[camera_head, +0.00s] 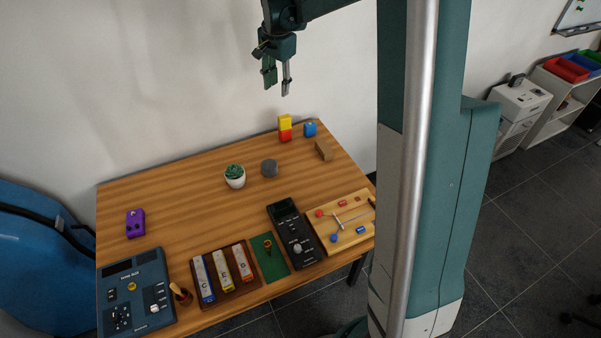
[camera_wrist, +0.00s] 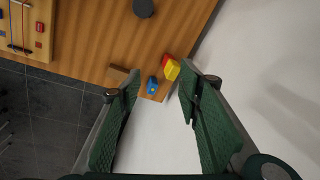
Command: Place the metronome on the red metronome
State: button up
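A yellow block-like piece (camera_head: 285,121) appears stacked on a red piece (camera_head: 285,136) near the table's back edge; these look like the metronomes. In the wrist view the yellow piece (camera_wrist: 172,69) covers part of the red one (camera_wrist: 165,60). A small blue piece (camera_head: 310,130) of similar size stands just right of them; it also shows in the wrist view (camera_wrist: 152,84). My gripper (camera_head: 278,89) is high above the back of the table, clear of all of them. Its fingers are spread with nothing between them, as the wrist view (camera_wrist: 160,88) also shows.
A wooden block (camera_head: 323,150), a dark round item (camera_head: 269,168) and a potted succulent (camera_head: 235,176) stand nearby. A purple pedal (camera_head: 136,223) is at left. Several instruments line the front, including a black device (camera_head: 294,235). The middle left of the table (camera_head: 185,205) is bare.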

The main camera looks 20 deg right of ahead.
jog(key=s+a+r+n+t, duration=0.1)
jog(key=s+a+r+n, duration=0.15)
jog(key=s, duration=0.45)
jog(key=s+a+r+n+t, duration=0.15)
jog(key=s+r, duration=0.25)
jog(key=s, duration=0.4)
jog(key=s+a+r+n, duration=0.3)
jog(key=s, duration=0.4)
jog(key=s+a+f+n+t, duration=0.1)
jog(key=s+a+f+n, duration=0.1)
jog(key=s, duration=0.8)
jog(key=s+a+f+n+t, duration=0.2)
jog(key=s+f+n, duration=0.2)
jog(key=s, duration=0.7)
jog(key=shift+s+a+f, duration=0.15)
jog(key=shift+s+a, duration=0.15)
jog(key=shift+a, duration=0.05)
